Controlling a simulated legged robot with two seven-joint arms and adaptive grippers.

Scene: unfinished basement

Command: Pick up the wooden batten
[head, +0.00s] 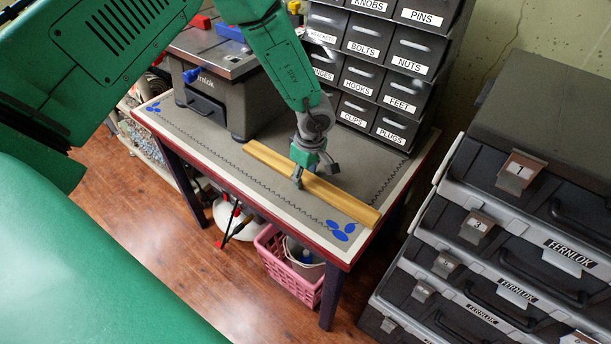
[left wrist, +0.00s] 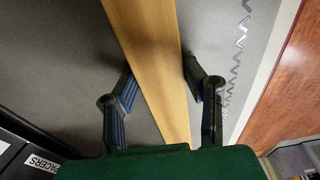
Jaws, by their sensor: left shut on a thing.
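The wooden batten (head: 338,198) is a long yellow-brown strip on the grey top of a small table (head: 215,141), running from the middle toward the front right corner. My left gripper (head: 306,178) reaches down over it from above, one finger on each side near its middle. In the left wrist view the batten (left wrist: 158,60) runs between the two fingers of the left gripper (left wrist: 160,92). The gripper is shut on the batten, though in that view the fingers look slightly apart from its edges. My right gripper is not in view.
A labelled drawer cabinet (head: 375,65) stands at the back of the table, beside a grey bench machine (head: 215,95). Stacked black Fernlok cases (head: 500,230) stand close on the right. A pink basket (head: 290,275) sits below the table. The wooden floor (head: 150,215) is clear in front.

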